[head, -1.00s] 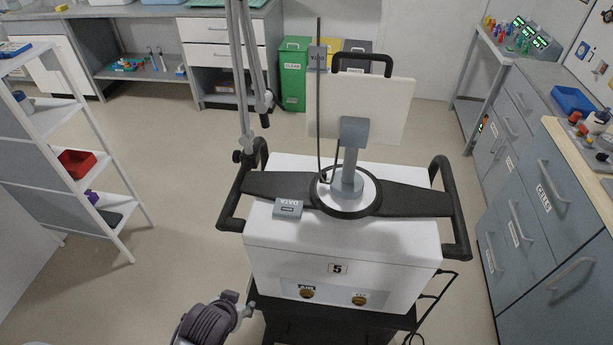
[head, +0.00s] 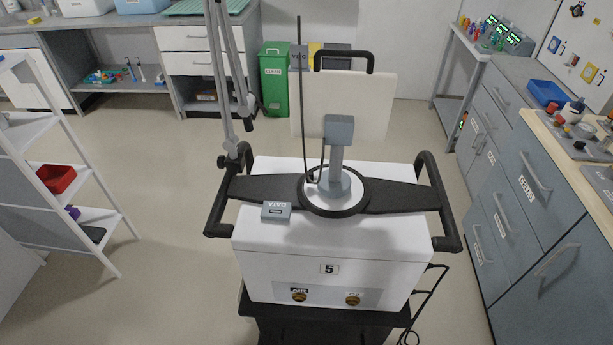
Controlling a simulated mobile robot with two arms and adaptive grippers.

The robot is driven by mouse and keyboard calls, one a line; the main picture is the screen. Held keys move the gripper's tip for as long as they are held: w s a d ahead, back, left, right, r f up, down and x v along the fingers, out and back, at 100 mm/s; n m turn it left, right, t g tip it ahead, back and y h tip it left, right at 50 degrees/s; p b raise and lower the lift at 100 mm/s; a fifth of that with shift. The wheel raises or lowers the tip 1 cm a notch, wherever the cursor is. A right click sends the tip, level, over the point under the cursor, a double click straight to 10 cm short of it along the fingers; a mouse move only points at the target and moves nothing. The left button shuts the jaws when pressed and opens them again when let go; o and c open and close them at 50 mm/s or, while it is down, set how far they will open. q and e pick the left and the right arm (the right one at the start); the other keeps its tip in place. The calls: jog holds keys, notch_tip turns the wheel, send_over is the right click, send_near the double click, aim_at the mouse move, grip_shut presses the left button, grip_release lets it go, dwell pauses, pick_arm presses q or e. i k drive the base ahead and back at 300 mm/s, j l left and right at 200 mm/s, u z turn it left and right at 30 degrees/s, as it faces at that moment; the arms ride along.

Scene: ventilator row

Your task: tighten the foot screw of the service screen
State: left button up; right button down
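The service screen (head: 375,108) stands on top of a white ventilator cart (head: 270,245) marked 5, with its plain cream back towards me. A grey block (head: 338,128) and grey post (head: 336,165) join it to a round foot (head: 347,205) with a dark rim. I cannot make out a foot screw at this size. A thin dark rod or cable (head: 301,95) rises beside the post and bends at its lower end near the foot. Neither of my grippers is in view.
A small grey DATA box (head: 276,212) sits left of the foot. Black handles (head: 217,208) flank the cart, and a jointed grey arm (head: 226,85) rises behind its left side. Shelves (head: 75,175) stand left, drawers (head: 520,185) right. Floor on both sides is clear.

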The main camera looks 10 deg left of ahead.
aim_at(313, 178)
jog(key=k+j+z, duration=0.2)
jog(key=z, duration=0.3)
jog(key=k+j+z, duration=0.25)
jog(key=z, duration=0.2)
jog(key=j, duration=0.1)
